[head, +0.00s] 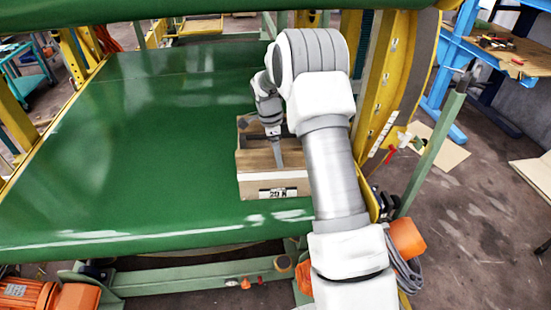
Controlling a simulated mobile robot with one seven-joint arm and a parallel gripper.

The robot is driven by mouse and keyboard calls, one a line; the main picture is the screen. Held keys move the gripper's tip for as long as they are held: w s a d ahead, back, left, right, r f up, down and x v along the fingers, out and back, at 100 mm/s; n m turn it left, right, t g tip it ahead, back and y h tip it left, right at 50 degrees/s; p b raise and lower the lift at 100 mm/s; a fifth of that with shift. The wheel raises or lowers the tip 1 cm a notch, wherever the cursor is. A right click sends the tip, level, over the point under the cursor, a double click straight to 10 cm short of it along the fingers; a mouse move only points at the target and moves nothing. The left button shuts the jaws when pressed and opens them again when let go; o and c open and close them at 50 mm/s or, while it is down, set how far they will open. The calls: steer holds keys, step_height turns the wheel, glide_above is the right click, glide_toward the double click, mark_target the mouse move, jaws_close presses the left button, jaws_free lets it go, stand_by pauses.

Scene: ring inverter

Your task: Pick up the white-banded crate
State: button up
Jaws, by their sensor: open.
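The white-banded crate (252,186) is a brown wooden box with a pale band and a small black-and-white label on its near side. It sits on the green belt surface (140,150), close to the right edge. My gripper (279,160) points down at the top of the crate, with a finger over or just inside its upper part. I cannot tell whether the fingers touch the crate. My arm hides the crate's right side and part of its top.
A yellow ring frame (390,90) stands right beside the belt, close to my arm. A blue workbench (495,50) stands at the back right. The belt left of the crate is clear.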

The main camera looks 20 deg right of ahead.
jaws_close()
stand_by(0.4)
stand_by(0.9)
steer(key=shift+w+r, duration=0.1)
steer(key=shift+w, duration=0.05)
